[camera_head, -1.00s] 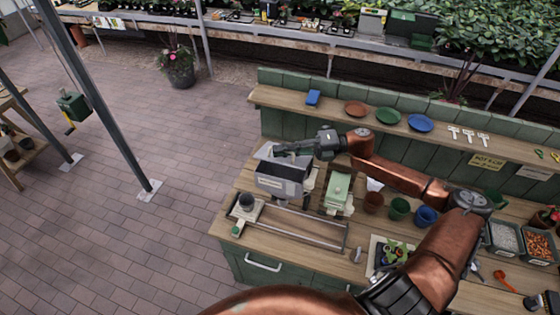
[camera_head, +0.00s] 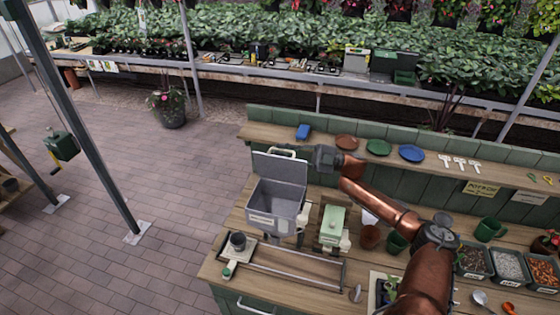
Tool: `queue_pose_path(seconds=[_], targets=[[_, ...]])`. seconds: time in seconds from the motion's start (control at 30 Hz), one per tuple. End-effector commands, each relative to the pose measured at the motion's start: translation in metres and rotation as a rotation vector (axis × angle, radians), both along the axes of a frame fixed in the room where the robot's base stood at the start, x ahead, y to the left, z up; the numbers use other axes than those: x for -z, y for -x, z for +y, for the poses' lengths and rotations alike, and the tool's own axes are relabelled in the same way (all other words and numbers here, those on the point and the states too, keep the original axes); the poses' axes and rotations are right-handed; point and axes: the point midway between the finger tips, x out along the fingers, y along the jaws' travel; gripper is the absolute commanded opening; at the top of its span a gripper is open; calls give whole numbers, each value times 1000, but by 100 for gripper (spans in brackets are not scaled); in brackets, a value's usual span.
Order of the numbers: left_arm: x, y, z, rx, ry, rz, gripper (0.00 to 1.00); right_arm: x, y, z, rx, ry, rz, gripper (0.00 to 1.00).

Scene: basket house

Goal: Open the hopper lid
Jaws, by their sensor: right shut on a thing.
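The grey hopper (camera_head: 274,216) stands on the wooden bench, its inside showing from above. Its grey lid (camera_head: 280,170) stands steeply raised at the back edge. A pale green handle (camera_head: 283,150) shows along the lid's top edge. My right gripper (camera_head: 310,155) is at the right end of that handle, at the lid's upper right corner, and is shut on the handle. Its fingertips are small and partly hidden there. My left gripper is not in view.
A pale green device (camera_head: 332,226) stands just right of the hopper. A metal rail frame (camera_head: 295,262) lies in front. Pots and filled bins (camera_head: 509,265) stand at the right.

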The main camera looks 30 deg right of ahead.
Motion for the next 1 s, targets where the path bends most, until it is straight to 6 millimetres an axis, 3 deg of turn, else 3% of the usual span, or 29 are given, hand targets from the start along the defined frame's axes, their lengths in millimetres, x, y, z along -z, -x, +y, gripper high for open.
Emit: queue_pose_path(seconds=[0.3,0.9,0.93,1.0], targets=[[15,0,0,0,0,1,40,4,-13,-16,4,-33,31,0],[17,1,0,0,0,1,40,5,-16,-19,2,-30,31,0],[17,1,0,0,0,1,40,5,-16,-19,2,-30,31,8],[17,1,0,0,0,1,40,5,-16,-18,2,-30,31,13]])
